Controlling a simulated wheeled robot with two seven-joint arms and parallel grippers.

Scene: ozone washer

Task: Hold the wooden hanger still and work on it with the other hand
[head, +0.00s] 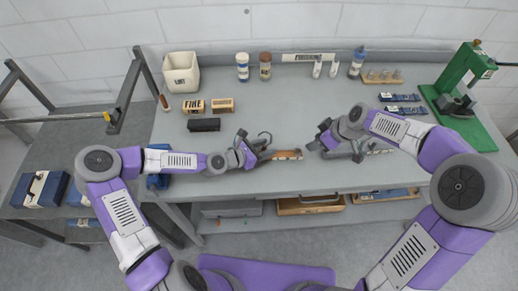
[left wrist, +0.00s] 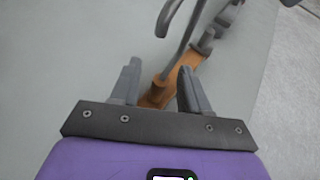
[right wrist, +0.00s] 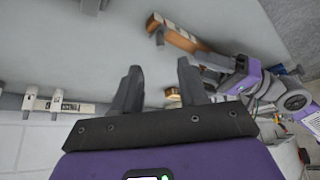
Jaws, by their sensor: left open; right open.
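The wooden hanger (head: 287,155) lies near the front of the grey bench as a short orange-brown bar. A curved grey hook (head: 266,135) rises by its left end. My left gripper (head: 262,150) is at that end. In the left wrist view its open fingers (left wrist: 160,82) stand on either side of the wood (left wrist: 188,68), with gaps showing. My right gripper (head: 318,141) is open and empty, to the right of the hanger. In the right wrist view, the hanger's pale-ended bar (right wrist: 180,37) lies beyond the open fingertips (right wrist: 160,70), apart from them.
A cream bin (head: 181,73), FINE block (head: 194,106), tan block (head: 222,105) and dark block (head: 203,125) stand at the left. Jars (head: 265,66) and bottles (head: 357,62) line the back. A green press (head: 462,90) stands at the right. The bench middle is clear.

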